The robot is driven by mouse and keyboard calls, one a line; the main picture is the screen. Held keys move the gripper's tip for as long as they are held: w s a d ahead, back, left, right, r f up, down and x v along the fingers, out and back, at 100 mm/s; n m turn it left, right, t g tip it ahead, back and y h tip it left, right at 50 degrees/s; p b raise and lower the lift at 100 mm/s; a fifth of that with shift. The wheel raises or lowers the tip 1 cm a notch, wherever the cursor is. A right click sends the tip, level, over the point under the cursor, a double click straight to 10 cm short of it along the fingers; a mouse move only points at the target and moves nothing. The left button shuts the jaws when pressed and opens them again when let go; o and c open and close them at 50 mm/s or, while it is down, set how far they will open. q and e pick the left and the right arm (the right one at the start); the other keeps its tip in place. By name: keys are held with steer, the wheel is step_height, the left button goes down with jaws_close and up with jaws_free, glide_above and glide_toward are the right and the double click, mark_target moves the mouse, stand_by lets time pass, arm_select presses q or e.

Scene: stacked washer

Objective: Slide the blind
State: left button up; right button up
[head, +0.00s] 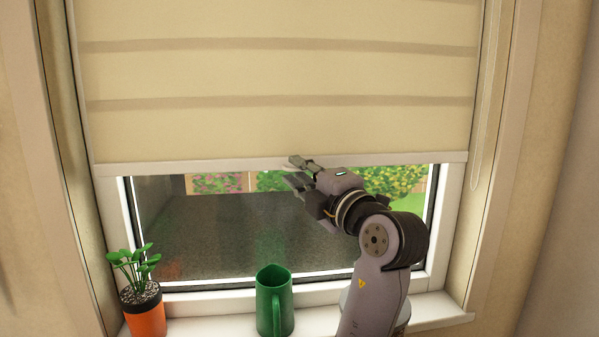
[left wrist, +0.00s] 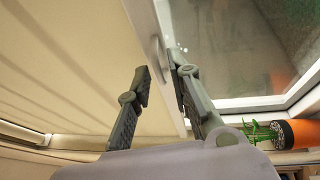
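The cream blind (head: 280,75) hangs over the upper part of the window, its pale bottom rail (head: 200,167) level above the bare lower glass. My left gripper (head: 296,172) is at the middle of this rail, one finger over the rail and the other just below it. In the left wrist view its two fingers (left wrist: 160,72) stand apart, with the rail and a small pale handle (left wrist: 156,55) between or just beyond them. I cannot tell whether either finger touches the rail. The blind also fills the left of that view (left wrist: 60,65). My right gripper is not in view.
A cord loop (head: 481,120) hangs at the right side of the window. The space before the blind is clear.

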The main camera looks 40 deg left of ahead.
arm_select(q)
steer(key=shift+a, duration=0.1)
jaws_close()
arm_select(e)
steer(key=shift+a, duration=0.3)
